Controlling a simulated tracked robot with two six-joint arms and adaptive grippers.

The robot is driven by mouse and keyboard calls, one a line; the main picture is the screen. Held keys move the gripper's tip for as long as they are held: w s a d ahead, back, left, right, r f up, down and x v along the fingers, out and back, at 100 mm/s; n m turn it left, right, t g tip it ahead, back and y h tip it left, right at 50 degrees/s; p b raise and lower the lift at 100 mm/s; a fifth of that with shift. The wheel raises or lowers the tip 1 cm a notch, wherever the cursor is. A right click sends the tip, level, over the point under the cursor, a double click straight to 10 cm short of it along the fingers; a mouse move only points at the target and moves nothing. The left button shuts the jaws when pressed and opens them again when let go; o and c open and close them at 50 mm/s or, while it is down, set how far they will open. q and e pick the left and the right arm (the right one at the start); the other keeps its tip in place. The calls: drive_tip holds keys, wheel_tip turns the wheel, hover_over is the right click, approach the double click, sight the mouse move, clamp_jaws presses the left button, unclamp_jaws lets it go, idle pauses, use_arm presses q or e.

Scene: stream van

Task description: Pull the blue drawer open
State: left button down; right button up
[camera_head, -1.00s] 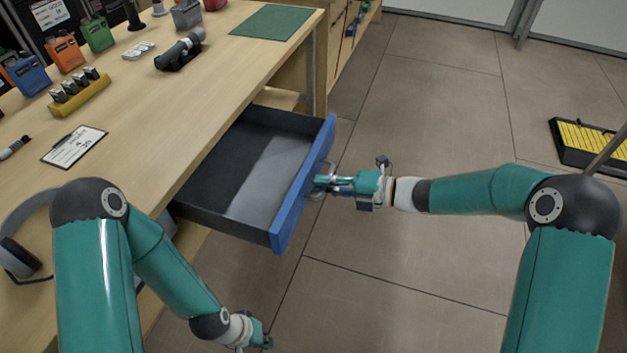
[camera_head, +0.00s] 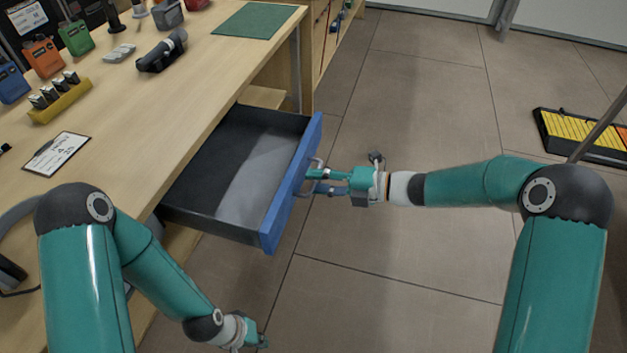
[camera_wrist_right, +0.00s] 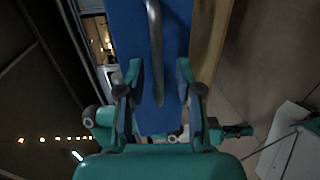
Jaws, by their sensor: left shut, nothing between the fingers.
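The blue drawer (camera_head: 290,187) stands pulled out from under the wooden bench, its dark, empty inside showing. Its metal handle is on the blue front and also shows in the right wrist view (camera_wrist_right: 155,50). My right gripper (camera_head: 316,181) is at the handle with its fingers spread apart. In the right wrist view the handle bar lies between and ahead of the two open fingers (camera_wrist_right: 160,95), with no finger clearly pressing on it. My left gripper (camera_head: 258,340) hangs low in front of the bench, shut and empty, away from the drawer.
The bench top (camera_head: 150,120) holds a clipboard (camera_head: 56,154), a yellow holder (camera_head: 60,100), a dark flashlight-like tool (camera_head: 163,50) and a green mat (camera_head: 253,20). A yellow-and-black platform (camera_head: 585,137) lies at the right. The floor (camera_head: 420,110) between is clear.

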drive_tip(key=v, duration=1)
drive_tip(key=shift+d, duration=0.4)
drive_tip(key=shift+s, duration=0.1)
